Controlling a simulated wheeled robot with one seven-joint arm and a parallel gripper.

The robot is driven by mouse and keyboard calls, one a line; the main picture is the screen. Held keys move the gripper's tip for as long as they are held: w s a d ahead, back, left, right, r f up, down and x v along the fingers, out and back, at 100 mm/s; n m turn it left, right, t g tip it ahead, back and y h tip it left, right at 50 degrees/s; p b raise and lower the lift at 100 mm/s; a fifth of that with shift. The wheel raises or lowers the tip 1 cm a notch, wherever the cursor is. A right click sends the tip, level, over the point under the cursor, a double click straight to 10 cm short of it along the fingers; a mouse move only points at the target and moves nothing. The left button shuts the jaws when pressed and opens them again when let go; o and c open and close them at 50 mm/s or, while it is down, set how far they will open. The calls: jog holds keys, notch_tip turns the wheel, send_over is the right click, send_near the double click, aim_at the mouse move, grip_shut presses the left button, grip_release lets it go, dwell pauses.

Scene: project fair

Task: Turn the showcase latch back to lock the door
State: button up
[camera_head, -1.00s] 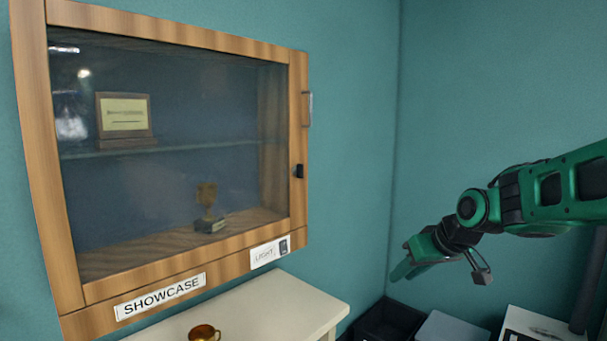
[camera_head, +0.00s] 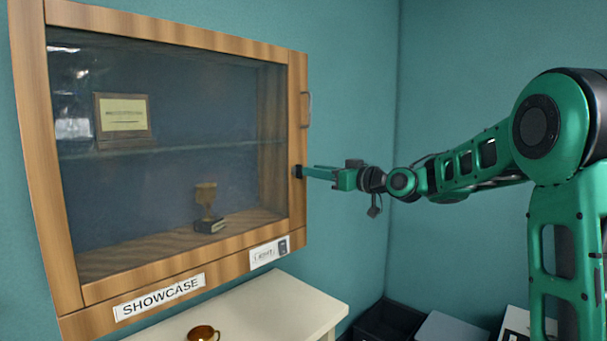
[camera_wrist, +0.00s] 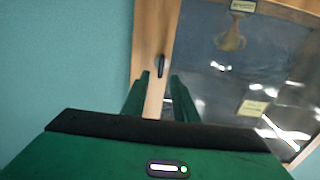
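The showcase (camera_head: 40,160) is a wooden cabinet with a glass front, and its door looks shut. The small black latch (camera_head: 297,171) sits on the right-hand frame, partly hidden by my fingertips in the head view. My gripper (camera_head: 306,171) is right at the latch, reaching in from the right. In the wrist view my gripper (camera_wrist: 159,75) has its two fingers apart, and the dark, narrow latch (camera_wrist: 161,65) shows in line with the gap between the fingertips. I cannot tell whether a finger touches it.
A metal door handle (camera_head: 308,108) is above the latch. A light switch (camera_head: 283,246) is on the lower frame. Dark boxes (camera_head: 390,320) stand at the lower right.

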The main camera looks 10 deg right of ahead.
aim_at(293, 174)
jog(key=shift+x, duration=2.55)
grip_shut()
